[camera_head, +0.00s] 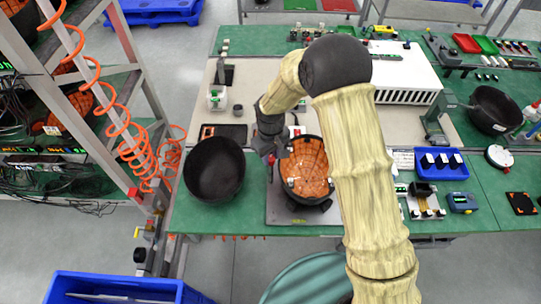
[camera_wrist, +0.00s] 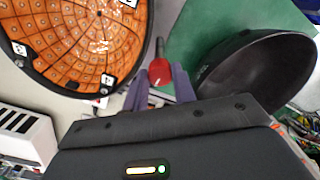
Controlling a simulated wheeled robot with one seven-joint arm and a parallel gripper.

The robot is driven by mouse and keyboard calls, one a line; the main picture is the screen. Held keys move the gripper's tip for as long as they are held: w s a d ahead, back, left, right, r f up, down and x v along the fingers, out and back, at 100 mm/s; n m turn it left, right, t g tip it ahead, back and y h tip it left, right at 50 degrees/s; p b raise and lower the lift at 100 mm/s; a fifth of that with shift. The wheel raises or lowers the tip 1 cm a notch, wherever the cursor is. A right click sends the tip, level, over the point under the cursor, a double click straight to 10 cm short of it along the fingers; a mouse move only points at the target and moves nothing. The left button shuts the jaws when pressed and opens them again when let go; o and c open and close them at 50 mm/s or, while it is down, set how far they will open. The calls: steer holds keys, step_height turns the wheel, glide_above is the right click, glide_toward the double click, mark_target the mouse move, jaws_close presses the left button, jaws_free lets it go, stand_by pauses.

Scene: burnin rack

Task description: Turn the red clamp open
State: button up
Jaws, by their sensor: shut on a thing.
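The red clamp (camera_wrist: 159,72) shows in the wrist view as a red knob with a thin dark stem rising from it. My gripper (camera_wrist: 160,85) is shut on it, with one grey-purple finger on each side of the red part. In the head view the red clamp (camera_head: 271,160) is a small red spot at the left rim of the orange-lined bowl (camera_head: 306,168). My gripper (camera_head: 268,152) reaches down to it there, and my arm hides part of the area. How far the clamp is turned cannot be told.
A black bowl (camera_head: 214,170) stands left of the clamp on the green table (camera_head: 250,215). The orange-lined bowl sits on a grey plate (camera_head: 282,214). A rack with coiled orange hoses (camera_head: 120,115) stands at the left. A blue tray (camera_head: 440,164) lies right of my arm.

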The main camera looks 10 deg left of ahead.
mark_target(271, 158)
stand_by(0.4)
steer(key=o, duration=1)
steer(key=shift+r, duration=0.15)
step_height(271, 158, up, 17)
steer(key=b, duration=0.3)
steer(key=shift+r, duration=0.1)
steer(key=s+d+f+m+t, duration=0.1)
steer(key=d+m, duration=0.1)
steer(key=d, duration=0.6)
steer(key=s+d+f+m, duration=0.1)
steer(key=s+d+m, duration=0.15)
steer(key=d, duration=0.55)
steer(key=s+d+m, duration=0.2)
steer(key=s+d, duration=0.1)
steer(key=d, duration=0.1)
steer(key=s+d+f+m+t, duration=0.1)
steer(key=s+d+m, duration=0.1)
steer(key=s+d, duration=0.1)
steer(key=s+d+f+m, duration=0.1)
steer(key=s+d+m, duration=0.1)
steer(key=d, duration=0.4)
steer(key=shift+s+f+t, duration=0.2)
steer(key=shift+s+t, duration=0.1)
steer(key=shift+s, duration=0.3)
